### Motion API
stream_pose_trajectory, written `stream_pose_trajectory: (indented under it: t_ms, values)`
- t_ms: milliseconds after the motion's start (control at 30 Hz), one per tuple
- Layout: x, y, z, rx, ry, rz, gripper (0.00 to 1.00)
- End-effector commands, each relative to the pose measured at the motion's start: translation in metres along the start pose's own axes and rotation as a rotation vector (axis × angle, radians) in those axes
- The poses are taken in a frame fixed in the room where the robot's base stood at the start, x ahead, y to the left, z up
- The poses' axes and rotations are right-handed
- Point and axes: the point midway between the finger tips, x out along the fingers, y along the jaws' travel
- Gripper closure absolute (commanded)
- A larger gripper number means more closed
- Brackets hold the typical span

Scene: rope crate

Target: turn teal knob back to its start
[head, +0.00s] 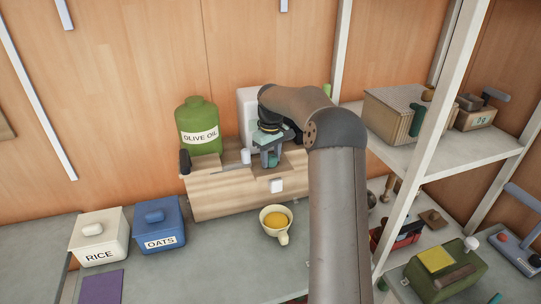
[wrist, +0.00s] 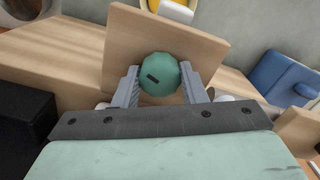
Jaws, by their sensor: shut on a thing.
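The teal knob (wrist: 159,74) is round with a short dark mark on its face. It stands on a square wooden panel (wrist: 120,35) in the wrist view. My gripper (wrist: 158,82) is shut on the knob, with one grey finger on each side of it. The dark mark lies slightly slanted in the picture. In the head view my gripper (head: 270,157) is at the wooden unit (head: 215,200) against the back wall. There my gripper and arm largely cover the knob, so its turn cannot be read.
A green olive oil container (head: 197,115) stands left of my gripper. A white rice box (head: 100,250) and a blue oats box (head: 160,238) stand farther left. A cream cup (head: 272,228) with something yellow is in front. A shelf post (head: 430,140) rises at right.

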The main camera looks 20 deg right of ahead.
Motion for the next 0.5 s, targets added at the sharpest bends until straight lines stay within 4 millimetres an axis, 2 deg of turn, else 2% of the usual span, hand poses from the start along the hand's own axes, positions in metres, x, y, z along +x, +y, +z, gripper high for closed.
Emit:
stream_pose_trajectory:
  t_ms: [67,300,400,500]
  values:
    - [-0.0019,-0.0001,0.0004,-0.073,-0.002,-0.001,0.94]
    - [-0.002,-0.0004,0.0008,-0.497,-0.003,-0.004,0.94]
    - [0.0003,-0.0004,0.0006,-0.605,-0.003,-0.003,0.94]
    - [0.0021,-0.0004,0.0006,-0.643,-0.003,-0.002,0.94]
